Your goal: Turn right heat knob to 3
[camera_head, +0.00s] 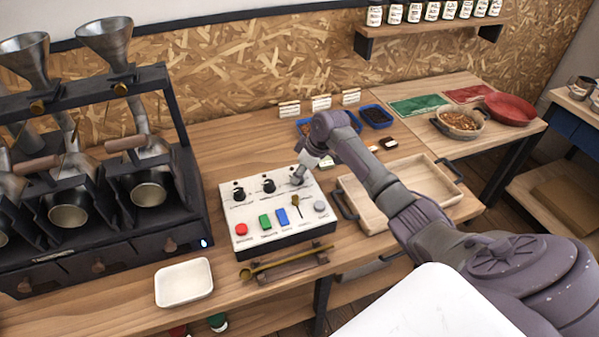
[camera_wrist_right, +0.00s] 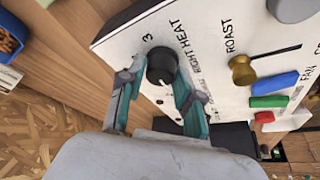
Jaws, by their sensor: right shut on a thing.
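The white control panel (camera_head: 265,212) stands on the wooden counter. Its right heat knob (camera_wrist_right: 161,66) is round and black, with the printed words RIGHT HEAT beside it and a 3 near its rim in the right wrist view. My right gripper (camera_head: 299,174) is over the panel's upper right, hiding most of that knob in the head view. In the wrist view my right gripper (camera_wrist_right: 160,80) has one finger on each side of the knob and is shut on it. A light pointer mark shows on the knob's lower side, away from the 3. My left gripper is out of view.
Two other black knobs (camera_head: 268,185) sit left of my gripper. A brass roast lever (camera_wrist_right: 242,70) and coloured buttons (camera_head: 265,221) are close by. A wooden tray (camera_head: 403,215) lies right of the panel, under my arm. The roaster (camera_head: 120,235) stands to the left.

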